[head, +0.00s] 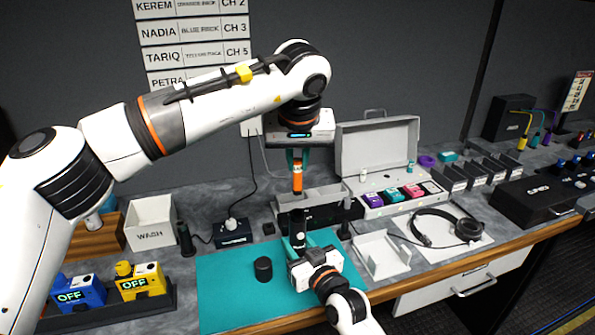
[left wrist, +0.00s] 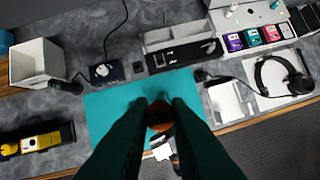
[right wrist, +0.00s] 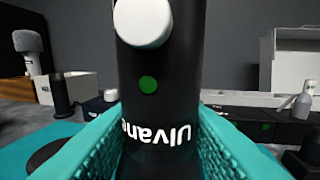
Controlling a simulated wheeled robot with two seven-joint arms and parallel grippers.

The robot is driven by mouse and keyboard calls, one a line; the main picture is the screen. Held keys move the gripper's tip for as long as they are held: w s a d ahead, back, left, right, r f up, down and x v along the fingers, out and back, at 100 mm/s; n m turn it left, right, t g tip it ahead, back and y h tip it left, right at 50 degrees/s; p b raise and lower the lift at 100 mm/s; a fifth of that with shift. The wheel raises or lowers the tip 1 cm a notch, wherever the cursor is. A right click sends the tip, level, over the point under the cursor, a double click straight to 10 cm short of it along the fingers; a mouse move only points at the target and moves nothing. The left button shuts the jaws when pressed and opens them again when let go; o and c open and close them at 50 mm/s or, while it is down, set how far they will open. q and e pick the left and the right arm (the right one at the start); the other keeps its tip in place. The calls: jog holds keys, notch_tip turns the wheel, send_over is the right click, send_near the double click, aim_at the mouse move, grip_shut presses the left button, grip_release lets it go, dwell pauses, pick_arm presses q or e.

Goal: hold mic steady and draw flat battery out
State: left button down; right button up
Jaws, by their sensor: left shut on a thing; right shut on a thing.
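My left gripper (head: 297,160) is shut on an orange battery (head: 297,178), which hangs upright above the mic. In the left wrist view the battery's end (left wrist: 160,127) shows dark reddish between the fingers. My right gripper (head: 299,240) is shut around the black mic body (head: 298,220), which stands upright over the teal mat. In the head view a small gap shows between the battery's lower end and the mic's top. In the right wrist view the mic (right wrist: 160,90) fills the space between the teal fingers, with upside-down white lettering, a green dot and a white button.
A black cylindrical cap (head: 263,270) stands on the teal mat (head: 222,290). A grey divided tray (head: 322,198) is behind the mic. An open case (head: 378,148) with coloured packs, a white stand (head: 382,256) and headphones (head: 445,226) lie right. A WASH bin (head: 150,222) stands left.

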jog(key=shift+f, duration=0.1)
jog(key=o, duration=1.3)
